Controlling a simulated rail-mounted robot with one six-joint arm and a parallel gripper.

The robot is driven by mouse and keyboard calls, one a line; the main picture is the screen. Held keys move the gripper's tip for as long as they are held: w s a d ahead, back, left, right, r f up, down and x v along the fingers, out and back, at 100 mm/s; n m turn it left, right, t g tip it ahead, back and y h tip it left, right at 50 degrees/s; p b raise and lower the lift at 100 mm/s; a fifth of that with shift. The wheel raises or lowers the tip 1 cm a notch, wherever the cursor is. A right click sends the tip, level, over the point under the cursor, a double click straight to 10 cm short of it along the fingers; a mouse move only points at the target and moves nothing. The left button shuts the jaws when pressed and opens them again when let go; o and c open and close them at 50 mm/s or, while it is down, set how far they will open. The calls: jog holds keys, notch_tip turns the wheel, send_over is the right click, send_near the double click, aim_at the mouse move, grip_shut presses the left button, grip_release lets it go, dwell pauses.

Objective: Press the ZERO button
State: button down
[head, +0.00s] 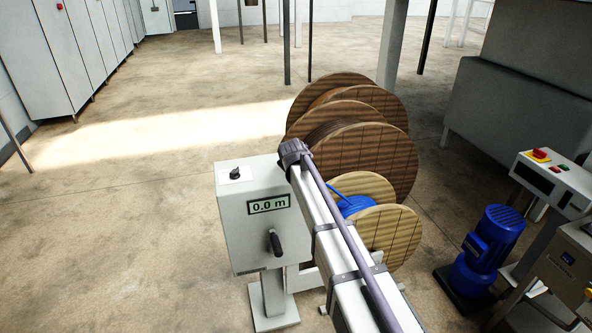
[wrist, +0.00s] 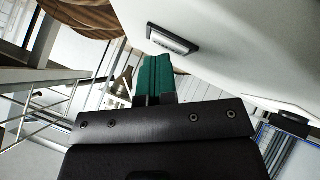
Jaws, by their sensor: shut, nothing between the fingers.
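A light grey meter box (head: 255,222) on a stand has a display reading 0.0 m (head: 269,204) on its front. A black crank-like handle (head: 274,243) sticks out below the display. A small white plate with a black knob (head: 235,173) is on its top. No button marked ZERO can be made out. In the wrist view, my gripper (wrist: 160,62) has teal fingers together and empty. They point toward a pale surface with a dark-framed display (wrist: 172,40), close to it in the picture; contact cannot be told. The gripper does not show in the head view.
Large wooden cable reels (head: 365,140) stand behind and right of the box, with a smaller reel (head: 390,235) holding blue cable nearer. A blue motor (head: 487,250) and a control panel with a red button (head: 538,155) are at right. Floor left of the box is clear.

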jog(key=shift+r+p, duration=0.85)
jog(key=shift+p, duration=0.05)
jog(key=shift+r, duration=0.1)
notch_tip(320, 180, up, 5)
jog(key=p, duration=0.5)
jog(key=s+d+f+m+g, duration=0.1)
jog(key=s+d+m+g, duration=0.1)
jog(key=s, duration=1.1)
jog(key=s+d+f+m+g, duration=0.2)
jog(key=s+d+m+g, duration=0.1)
jog(key=s, duration=1)
jog(key=s+d+f+m+g+y, duration=0.1)
jog(key=s+d+g, duration=0.3)
jog(key=s, duration=0.9)
jog(key=shift+s+f+m, duration=0.3)
jog(key=shift+f+m, duration=0.4)
jog(key=shift+f, duration=0.05)
